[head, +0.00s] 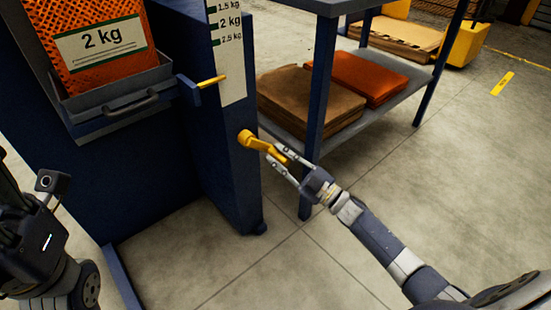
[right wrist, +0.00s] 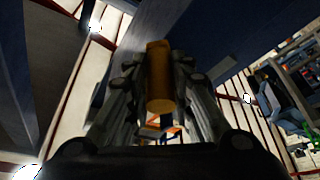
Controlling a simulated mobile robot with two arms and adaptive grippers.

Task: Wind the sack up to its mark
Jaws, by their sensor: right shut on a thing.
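The orange mesh sack (head: 97,38) with a "2 kg" label sits in a grey tray (head: 117,100) on the blue machine at the upper left. A yellow pointer (head: 211,82) sticks out beside the tray, over a white scale (head: 231,65) with green marks. The pointer is below the lowest visible mark. A yellow crank (head: 255,141) is on the side of the blue post. My right gripper (head: 281,164) is shut on the crank's handle. The handle (right wrist: 160,78) stands between the fingers in the right wrist view. My left arm shows at the left edge; its fingertips are not visible.
A blue shelf table (head: 318,70) stands right of the machine, with brown sacks (head: 309,100) and orange sacks (head: 354,76) on its lower shelf. One table leg is close behind my right gripper. The floor in front is clear.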

